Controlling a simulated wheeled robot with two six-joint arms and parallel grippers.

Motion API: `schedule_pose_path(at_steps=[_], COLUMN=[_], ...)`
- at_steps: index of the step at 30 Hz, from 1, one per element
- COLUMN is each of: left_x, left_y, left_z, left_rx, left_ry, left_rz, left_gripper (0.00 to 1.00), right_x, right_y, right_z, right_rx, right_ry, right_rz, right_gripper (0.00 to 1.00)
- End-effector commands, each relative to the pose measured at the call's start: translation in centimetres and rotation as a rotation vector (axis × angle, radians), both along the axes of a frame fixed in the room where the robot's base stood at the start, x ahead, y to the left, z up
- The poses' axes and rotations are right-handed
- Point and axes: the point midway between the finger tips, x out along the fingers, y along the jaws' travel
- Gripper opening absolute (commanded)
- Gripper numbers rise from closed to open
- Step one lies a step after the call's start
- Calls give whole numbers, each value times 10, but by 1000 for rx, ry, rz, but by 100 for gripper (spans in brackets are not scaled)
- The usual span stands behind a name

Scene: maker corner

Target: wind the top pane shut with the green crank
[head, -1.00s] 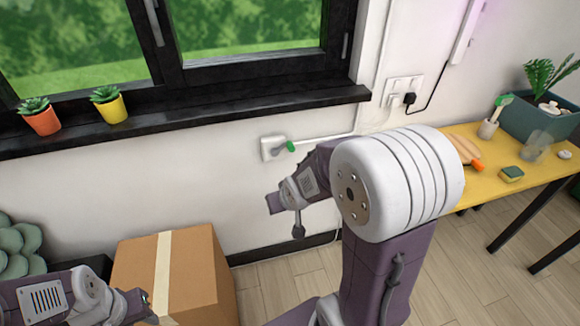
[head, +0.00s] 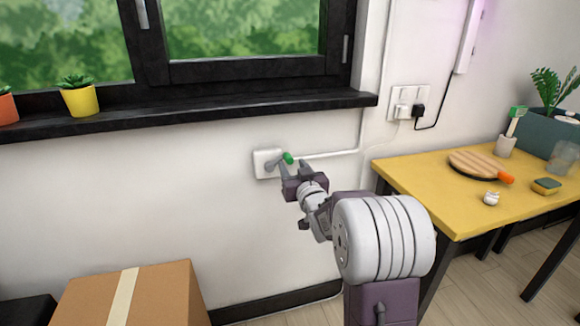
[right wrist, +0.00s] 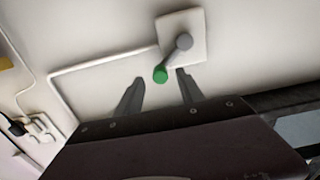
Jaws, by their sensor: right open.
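The green crank handle (head: 288,158) sticks out from a grey arm on a white wall plate (head: 263,162) below the window sill. My right gripper (head: 293,170) is open right in front of the crank. In the right wrist view the green handle (right wrist: 160,75) shows just beyond and between the two spread fingertips (right wrist: 160,76), with the grey crank arm (right wrist: 183,42) running up to the plate. I cannot tell whether a finger touches it. The window's right pane (head: 240,28) shows in a black frame above; its top is out of view. My left gripper is not in view.
The black sill (head: 200,112) juts out above the crank and holds a yellow plant pot (head: 81,101). A cardboard box (head: 165,295) stands at lower left. A yellow table (head: 430,185) with several things on it is at right. A white conduit (head: 335,154) runs from the plate.

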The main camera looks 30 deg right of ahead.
Motion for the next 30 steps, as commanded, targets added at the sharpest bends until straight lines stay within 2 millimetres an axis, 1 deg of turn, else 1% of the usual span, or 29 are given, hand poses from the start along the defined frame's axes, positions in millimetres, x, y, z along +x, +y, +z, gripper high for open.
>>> schedule_pose_path(at_steps=[1,3,6,9,15,17,18,20,30], left_x=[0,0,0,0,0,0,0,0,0], left_y=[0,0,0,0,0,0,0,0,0], left_z=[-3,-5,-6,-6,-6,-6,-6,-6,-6], left_rx=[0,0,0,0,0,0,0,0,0], left_ry=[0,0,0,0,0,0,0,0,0], left_rz=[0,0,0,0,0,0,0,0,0], left_gripper=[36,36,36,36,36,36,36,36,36], right_x=[10,20,30,33,34,34,33,33,33], right_y=[-2,-5,-7,-8,-8,-8,-8,-8,-8], right_z=[-2,-2,-1,-1,0,0,0,0,-1], right_rx=[0,0,0,1,1,0,0,0,0], right_ry=[1,0,0,2,2,2,2,2,2], right_rz=[1,0,0,0,0,0,0,0,0], right_gripper=[45,45,45,45,45,28,17,1,0])
